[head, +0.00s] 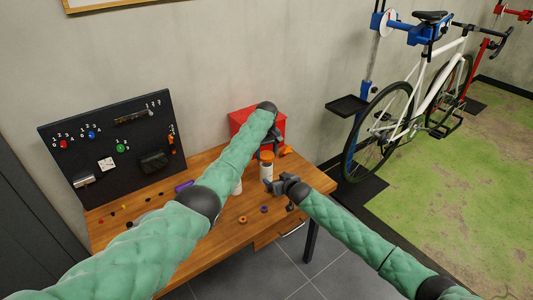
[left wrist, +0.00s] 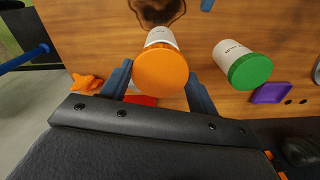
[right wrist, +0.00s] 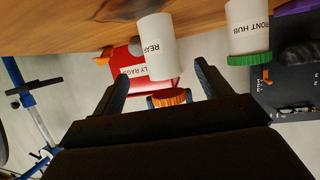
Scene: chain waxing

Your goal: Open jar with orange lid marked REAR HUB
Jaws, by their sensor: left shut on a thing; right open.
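The white REAR HUB jar (head: 266,174) stands on the workbench; its printed text is partly readable in the right wrist view (right wrist: 158,45). My left gripper (head: 267,150) is above it, shut on the orange lid (left wrist: 160,70). In the right wrist view the orange lid (right wrist: 168,97) appears separated from the jar's rim by a small gap. My right gripper (head: 287,184) is open beside the jar, its fingers pointing toward it and not closed on it. The jar's inside is hidden.
A white jar with a green lid (left wrist: 245,65), marked FRONT HUB (right wrist: 248,25), stands nearby. A red rag box (head: 240,118) is behind. A purple tray (left wrist: 270,93), orange item (left wrist: 87,82) and small parts lie on the bench (head: 225,235). A pegboard (head: 110,145) stands at the back.

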